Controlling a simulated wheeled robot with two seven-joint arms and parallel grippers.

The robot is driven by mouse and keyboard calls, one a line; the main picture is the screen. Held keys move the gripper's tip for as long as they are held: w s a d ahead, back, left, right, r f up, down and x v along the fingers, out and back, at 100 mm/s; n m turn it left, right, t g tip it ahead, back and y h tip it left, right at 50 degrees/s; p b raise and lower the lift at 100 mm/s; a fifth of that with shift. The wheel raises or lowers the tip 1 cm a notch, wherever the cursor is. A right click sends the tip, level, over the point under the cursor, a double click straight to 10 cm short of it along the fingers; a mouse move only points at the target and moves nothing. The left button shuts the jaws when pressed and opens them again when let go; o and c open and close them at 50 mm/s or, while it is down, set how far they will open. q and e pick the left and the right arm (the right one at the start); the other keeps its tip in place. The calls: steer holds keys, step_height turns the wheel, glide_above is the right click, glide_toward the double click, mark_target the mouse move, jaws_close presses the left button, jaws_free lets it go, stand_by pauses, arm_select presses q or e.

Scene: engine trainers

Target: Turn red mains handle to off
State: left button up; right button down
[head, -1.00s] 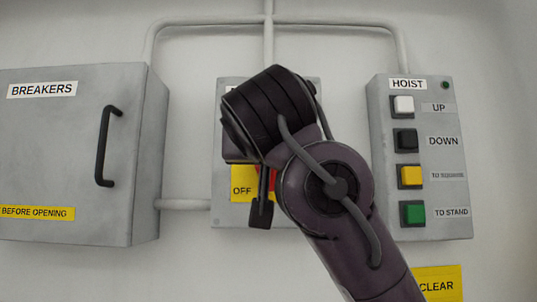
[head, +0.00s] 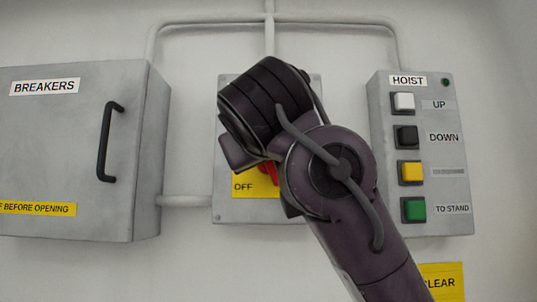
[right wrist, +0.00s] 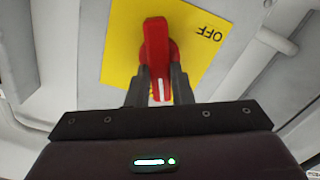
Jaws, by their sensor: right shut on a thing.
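The red mains handle (right wrist: 156,45) stands out from a yellow plate (right wrist: 115,60) marked OFF in the right wrist view. Its long grip runs up and down that picture, with a white mark at the lower end. My right gripper (right wrist: 158,80) has one finger on each side of this lower end and is shut on it. In the head view only a small piece of the red handle (head: 268,172) shows beside the OFF label (head: 244,187); my right wrist hides the rest. My left gripper is in neither view.
The grey mains box (head: 225,206) is on the wall between the breakers cabinet (head: 60,140), with its black pull handle (head: 104,142), and the hoist box (head: 440,215) with several coloured buttons. Conduits (head: 215,20) run above. Gaps separate the boxes.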

steer(key=n, duration=0.8)
steer(key=f+n+b, duration=0.1)
steer(key=n, duration=0.3)
steer(key=shift+a+n, duration=0.3)
steer(key=shift+n, duration=0.1)
stand_by(0.3)
steer(key=c, duration=1.3)
jaws_free()
steer(key=s+b, duration=0.4)
steer(key=s, duration=0.4)
steer(key=shift+w, duration=0.1)
